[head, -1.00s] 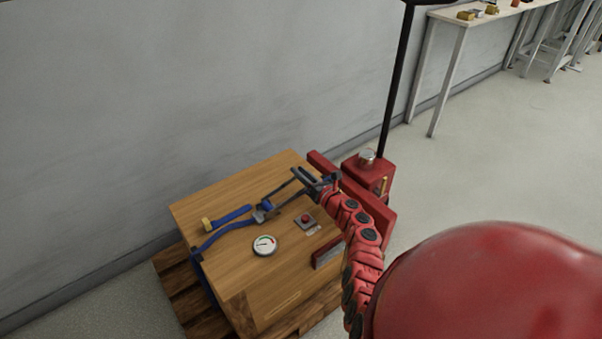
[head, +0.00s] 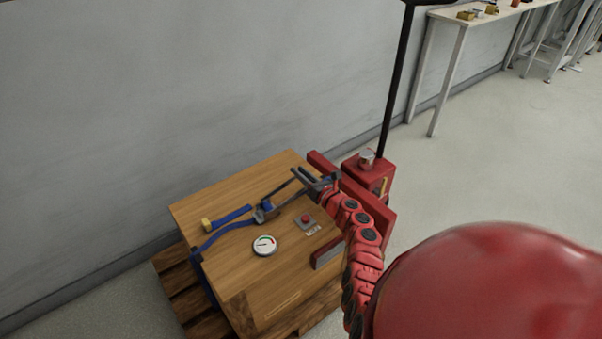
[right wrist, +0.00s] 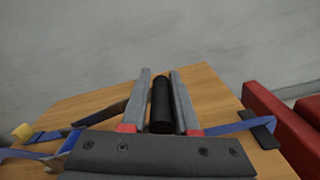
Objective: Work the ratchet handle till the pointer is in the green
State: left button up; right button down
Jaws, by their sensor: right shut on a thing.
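The ratchet (head: 265,213) lies on top of a wooden crate (head: 222,265), with a blue strap (head: 217,235) running through it. My right gripper (head: 300,176) is over the crate's far right part. In the right wrist view, its two grey fingers (right wrist: 160,85) stand on either side of the ratchet's black handle grip (right wrist: 161,108), shut on it. The round white gauge (head: 265,245) lies nearer on the crate top. It has a dark pointer and a small green part, too small to read surely. My left gripper is out of view.
A grey plate with a red button (head: 306,220) sits right of the gauge. A red frame (head: 372,208) edges the crate's right side, with a red box (head: 368,176) and dark pole behind it.

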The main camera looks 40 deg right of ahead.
jog(key=shift+a+r, duration=0.1)
jog(key=shift+r, duration=0.05)
jog(key=shift+a+r+n+p, duration=0.3)
jog(key=shift+r+n+p, duration=0.4)
jog(key=shift+p, duration=0.05)
jog(key=a+r+n+p, duration=0.4)
jog(key=a+r+n, duration=0.4)
jog(key=a+n, duration=0.4)
jog(key=shift+s+a+r+n, duration=0.2)
jog(key=shift+a+n, duration=0.2)
jog(key=shift+a, duration=0.35)
jog(key=c, duration=0.7)
grip_release()
jog(key=shift+c, duration=0.2)
jog(key=shift+r, duration=0.1)
